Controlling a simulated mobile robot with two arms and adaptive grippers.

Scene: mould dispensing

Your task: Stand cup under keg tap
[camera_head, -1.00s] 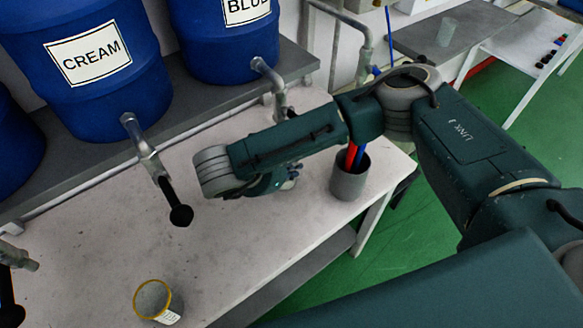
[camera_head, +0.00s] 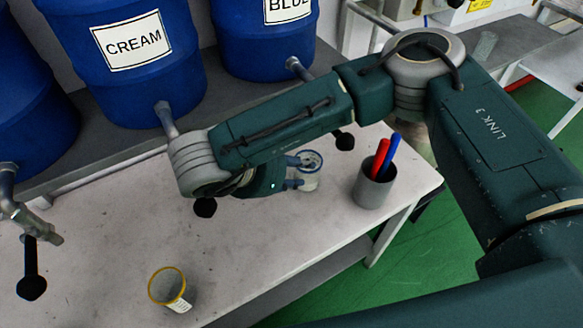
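My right arm reaches in from the right, and its gripper (camera_head: 298,172) points right, low over the table. Its two fingers are apart, at a small pale cup with a blue rim (camera_head: 311,174). Whether they press on that cup or only stand beside it I cannot tell. A second cup with a yellow rim and a white label (camera_head: 171,287) stands on the table at the front. The CREAM keg (camera_head: 135,60) and the BLUE keg (camera_head: 262,40) stand on a shelf behind. My arm partly hides their taps (camera_head: 167,118). The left gripper is not in view.
A grey holder (camera_head: 374,190) with red and blue pens stands near the table's right end. Another tap (camera_head: 30,225) with a black handle hangs at the left. The pale table (camera_head: 100,245) is clear around the yellow-rimmed cup.

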